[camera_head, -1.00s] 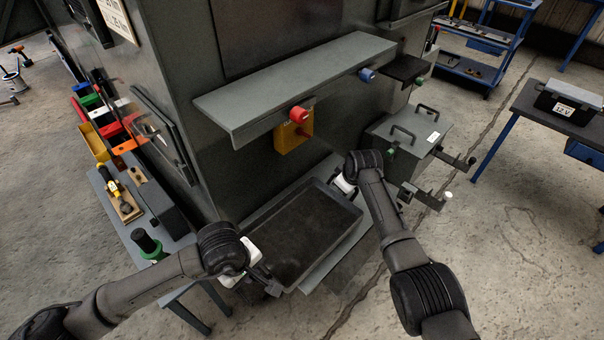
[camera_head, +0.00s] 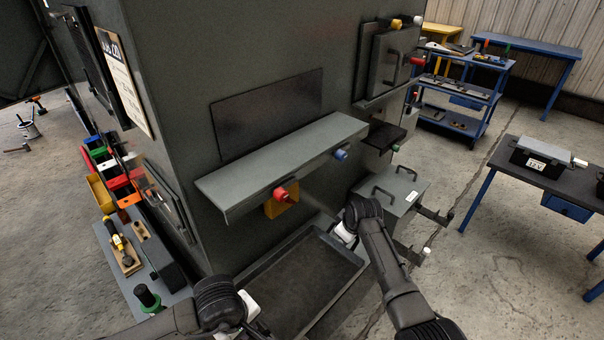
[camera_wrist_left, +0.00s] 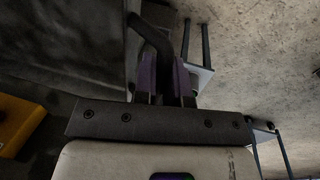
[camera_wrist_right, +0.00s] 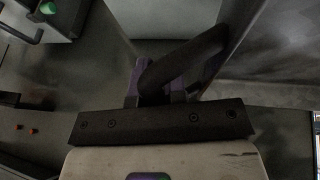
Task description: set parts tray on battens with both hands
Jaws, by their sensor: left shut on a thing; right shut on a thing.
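The parts tray (camera_head: 342,291) is a dark, shallow, rimmed tray, low in front of the big grey cabinet. Its near left part runs out of the head view. My left gripper (camera_head: 263,330) is at its left end, shut on a black bar handle (camera_wrist_left: 150,35) in the left wrist view. My right gripper (camera_head: 335,229) is at the far right end, shut on the other handle (camera_wrist_right: 185,62) in the right wrist view. The tray looks empty and about level. I cannot make out battens; what lies under the tray is hidden.
A grey shelf (camera_head: 285,160) with red and blue knobs juts from the cabinet (camera_head: 240,50) above the tray. A yellow box (camera_head: 280,206) hangs below it. A grey handled case (camera_head: 392,190) stands right. A side bench (camera_head: 120,270) with tools is left.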

